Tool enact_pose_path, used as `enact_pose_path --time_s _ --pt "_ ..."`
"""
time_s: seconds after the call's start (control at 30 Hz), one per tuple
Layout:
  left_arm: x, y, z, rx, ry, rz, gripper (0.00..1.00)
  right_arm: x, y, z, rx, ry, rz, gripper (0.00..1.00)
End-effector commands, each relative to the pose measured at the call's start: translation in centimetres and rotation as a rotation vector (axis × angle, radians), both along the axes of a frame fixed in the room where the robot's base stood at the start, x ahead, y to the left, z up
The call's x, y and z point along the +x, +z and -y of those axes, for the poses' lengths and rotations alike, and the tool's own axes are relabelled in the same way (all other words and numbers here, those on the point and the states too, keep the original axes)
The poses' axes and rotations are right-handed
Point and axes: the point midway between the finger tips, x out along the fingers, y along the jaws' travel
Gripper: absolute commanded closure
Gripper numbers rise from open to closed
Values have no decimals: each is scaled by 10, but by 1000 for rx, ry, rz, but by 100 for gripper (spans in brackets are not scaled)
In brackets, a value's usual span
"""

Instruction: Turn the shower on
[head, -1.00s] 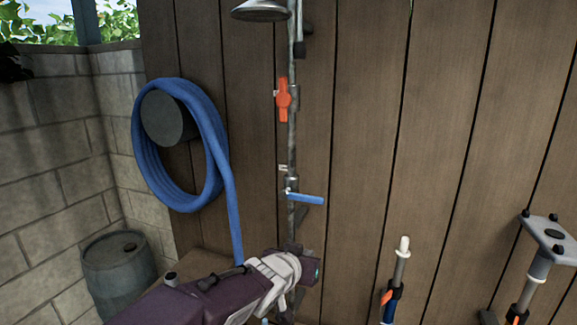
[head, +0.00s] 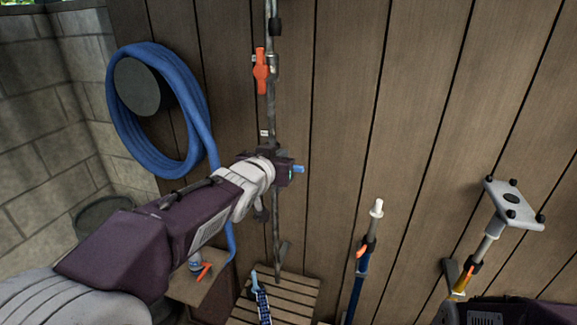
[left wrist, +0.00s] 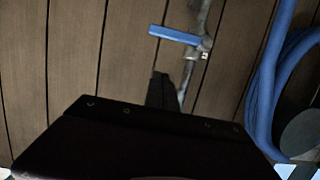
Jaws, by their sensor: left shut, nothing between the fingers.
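The shower's grey pipe (head: 272,115) runs up the plank wall. An orange lever (head: 261,71) on it stands upright, in line with the pipe. Lower down is a blue lever (head: 299,169); only its tip shows to the right of my left gripper (head: 283,173), which hides the rest. In the left wrist view the blue lever (left wrist: 175,35) shows whole, lying across the pipe (left wrist: 202,22), apart from the dark gripper body. My left gripper is shut and empty, in front of the pipe near this lever. My right gripper is not visible.
A blue hose (head: 202,115) hangs on a dark round holder at left. Below are a slatted wooden bench (head: 290,309), a blue pole (head: 357,285) and a stand with a grey plate (head: 515,203).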

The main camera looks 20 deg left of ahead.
Motion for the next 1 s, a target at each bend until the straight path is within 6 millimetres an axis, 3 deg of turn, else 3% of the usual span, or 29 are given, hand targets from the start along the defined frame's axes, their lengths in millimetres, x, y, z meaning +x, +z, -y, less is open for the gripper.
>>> enact_pose_path --time_s 0.07,0.3,0.4,0.57,1.0 --pt "18 -8 1 -1 -1 -3 100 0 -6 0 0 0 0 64" --pt "67 -16 3 0 0 -3 100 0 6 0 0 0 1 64" --pt "64 -36 2 -1 0 -6 100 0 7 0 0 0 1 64" --pt "64 -51 2 1 0 -3 100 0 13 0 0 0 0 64" --pt "64 -56 1 4 0 0 100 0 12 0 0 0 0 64"
